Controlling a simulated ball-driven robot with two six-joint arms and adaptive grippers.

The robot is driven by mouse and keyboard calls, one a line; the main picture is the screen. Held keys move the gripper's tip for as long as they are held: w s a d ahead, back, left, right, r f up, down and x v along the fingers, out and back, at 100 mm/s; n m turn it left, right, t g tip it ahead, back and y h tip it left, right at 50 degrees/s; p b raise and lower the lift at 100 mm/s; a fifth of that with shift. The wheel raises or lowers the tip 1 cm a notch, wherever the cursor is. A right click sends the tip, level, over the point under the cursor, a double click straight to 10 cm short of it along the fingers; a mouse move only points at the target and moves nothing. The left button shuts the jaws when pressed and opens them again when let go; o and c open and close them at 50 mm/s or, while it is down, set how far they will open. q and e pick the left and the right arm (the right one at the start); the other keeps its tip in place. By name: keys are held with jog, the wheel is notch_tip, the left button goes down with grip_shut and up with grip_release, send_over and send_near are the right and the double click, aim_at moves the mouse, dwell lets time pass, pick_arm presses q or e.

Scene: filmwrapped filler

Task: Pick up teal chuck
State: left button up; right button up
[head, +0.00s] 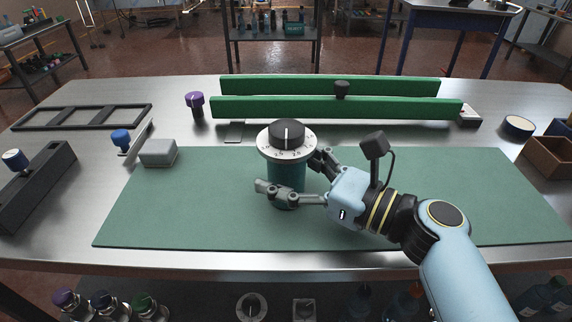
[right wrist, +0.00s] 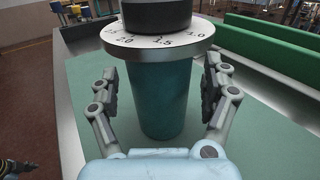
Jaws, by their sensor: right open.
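The teal chuck (head: 287,181) stands upright on the green mat (head: 400,200), with a wide pale dial ring marked with numbers and a black knob on top. In the right wrist view the teal body (right wrist: 160,100) stands between my right fingers, below the ring. My right gripper (head: 290,178) reaches in from the right, open, with one finger on each side of the body. A gap shows on each side in the right wrist view (right wrist: 160,95). The chuck's lower end is partly hidden by the near finger. My left gripper is in neither view.
Two long green bars (head: 335,107) lie behind the mat, with a black knob (head: 342,89) by them. A purple-topped knob (head: 195,103), a grey block (head: 158,152) and a blue knob (head: 121,140) stand left. A wooden box (head: 548,157) stands right. The mat is otherwise clear.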

aim_at(263, 132)
jog(key=c, duration=1.5)
jog(key=shift+r, duration=0.1)
jog(key=shift+c, duration=0.2)
jog(key=shift+r, duration=0.1)
jog(key=shift+r+p, duration=0.9)
jog(key=shift+p, duration=0.2)
notch_tip(263, 132, up, 3)
jog(key=p, duration=0.2)
jog(key=shift+f+p, duration=0.15)
jog(key=shift+p, duration=0.25)
jog(key=s+d+r+p, duration=0.6)
jog(key=d+p, duration=0.1)
jog(key=d, duration=0.3)
jog(key=shift+r, duration=0.15)
